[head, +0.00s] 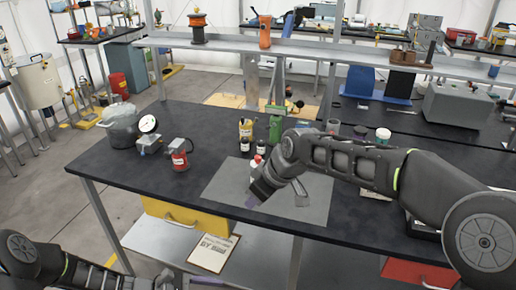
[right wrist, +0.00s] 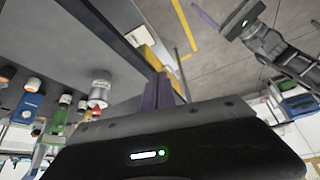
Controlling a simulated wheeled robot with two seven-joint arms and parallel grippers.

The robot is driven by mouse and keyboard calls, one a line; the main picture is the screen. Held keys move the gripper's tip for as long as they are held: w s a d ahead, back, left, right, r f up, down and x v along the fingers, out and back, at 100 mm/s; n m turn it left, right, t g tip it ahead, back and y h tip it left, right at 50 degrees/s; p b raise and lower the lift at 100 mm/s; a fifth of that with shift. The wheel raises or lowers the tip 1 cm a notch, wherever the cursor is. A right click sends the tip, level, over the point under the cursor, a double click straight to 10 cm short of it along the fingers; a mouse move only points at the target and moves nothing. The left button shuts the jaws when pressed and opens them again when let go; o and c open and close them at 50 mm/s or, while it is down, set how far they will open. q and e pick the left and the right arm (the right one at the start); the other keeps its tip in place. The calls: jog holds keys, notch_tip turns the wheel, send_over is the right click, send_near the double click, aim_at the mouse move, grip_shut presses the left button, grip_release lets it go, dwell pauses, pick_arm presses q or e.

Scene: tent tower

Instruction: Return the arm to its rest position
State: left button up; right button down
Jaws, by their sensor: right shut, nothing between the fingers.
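My right arm (head: 355,165) reaches in from the right over the black table. My right gripper (head: 251,201) points down above the front left part of the grey mat (head: 312,208). Its purple fingers also show in the right wrist view (right wrist: 162,92); they are shut with nothing between them. My left arm (head: 60,268) is low at the bottom left, off the table. Its gripper shows in the right wrist view (right wrist: 206,19) at the top right, over the floor, with a purple finger seen edge-on. I cannot tell whether it is open.
A white bottle with a red cap (head: 256,161) stands just behind my right gripper. Dark bottles, a yellow container (head: 246,129) and a green can (head: 275,127) stand at the mat's back edge. A red lantern (head: 180,157) is farther left. The table's front left is clear.

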pick_arm(q)
jog(key=s+a+f+m+g+y, duration=0.25)
jog(key=s+f+m+y, duration=0.5)
jog(key=s+f, duration=0.4)
pick_arm(e)
jog(key=s+f+m, duration=0.3)
jog(key=f, duration=0.7)
jog(key=s+f+m, duration=0.2)
jog(key=f+m, duration=0.2)
jog(key=f, duration=0.7)
pick_arm(q)
jog(key=s+d+m, duration=0.6)
jog(key=d+m, duration=0.1)
jog(key=m, duration=0.2)
jog(key=shift+s+f+y, duration=0.2)
jog(key=shift+s+y, duration=0.05)
jog(key=shift+y, duration=0.2)
pick_arm(e)
jog(key=s+d+f+m+g, duration=0.1)
jog(key=s+d+f, duration=0.3)
jog(key=s+f, duration=0.4)
jog(key=s+d+f+m+g, duration=0.2)
jog(key=s+d+f+m, duration=0.2)
jog(key=s+f, duration=0.5)
jog(key=s, duration=0.8)
jog(key=shift+s+d+f+h, duration=0.2)
jog(key=shift+d+f+h, duration=0.1)
jog(key=shift+d, duration=0.1)
pick_arm(q)
jog(key=shift+d, duration=0.1)
